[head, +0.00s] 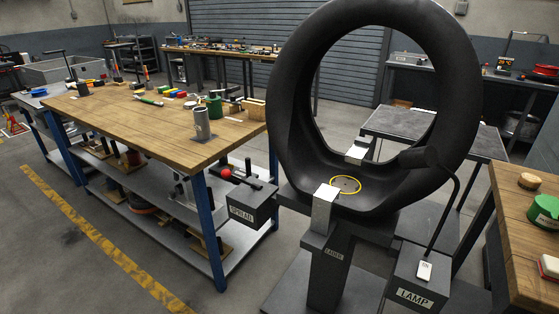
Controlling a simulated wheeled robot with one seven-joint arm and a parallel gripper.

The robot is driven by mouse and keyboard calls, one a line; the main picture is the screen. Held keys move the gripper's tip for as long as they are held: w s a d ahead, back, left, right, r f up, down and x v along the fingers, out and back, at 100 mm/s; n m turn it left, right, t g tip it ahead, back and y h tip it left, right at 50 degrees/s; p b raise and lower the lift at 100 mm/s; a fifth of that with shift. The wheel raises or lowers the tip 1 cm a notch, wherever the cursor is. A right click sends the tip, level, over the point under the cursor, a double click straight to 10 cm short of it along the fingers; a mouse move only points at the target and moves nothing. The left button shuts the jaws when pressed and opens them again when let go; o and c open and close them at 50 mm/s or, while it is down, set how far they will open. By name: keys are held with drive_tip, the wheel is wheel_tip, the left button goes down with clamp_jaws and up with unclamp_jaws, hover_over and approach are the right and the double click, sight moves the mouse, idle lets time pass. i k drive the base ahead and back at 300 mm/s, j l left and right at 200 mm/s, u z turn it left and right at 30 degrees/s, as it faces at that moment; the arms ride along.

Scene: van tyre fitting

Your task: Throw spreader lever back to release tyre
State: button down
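A large black tyre (290,110) stands upright on the grey spreader stand (328,265). A pale metal jaw (323,210) hooks over its near lower edge, and a second jaw (357,153) shows at the far side. Inside the tyre's lower wall a yellow ring (345,178) surrounds a greyish patch. Left of the tyre is a dark box (250,207) labelled SPREAD. A spreader lever with a red knob (226,173) lies low over this box, its knob toward the left. My gripper is not in view.
A box (415,285) labelled LAMP carries a thin black lamp arm (449,215) right of the tyre. A wooden workbench (150,130) with tools stands left of the lever. Another wooden bench (520,240) is at right. The floor at front left is clear.

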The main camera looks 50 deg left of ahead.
sight(226, 174)
drive_tip(key=u, duration=2.1)
drive_tip(key=i+j+z, duration=0.1)
drive_tip(key=i+j, duration=0.15)
drive_tip(key=i, duration=0.2)
drive_tip(key=i+j+z, duration=0.1)
drive_tip(key=i+j, duration=0.2)
drive_tip(key=i+l, duration=0.05)
drive_tip(key=i, duration=0.05)
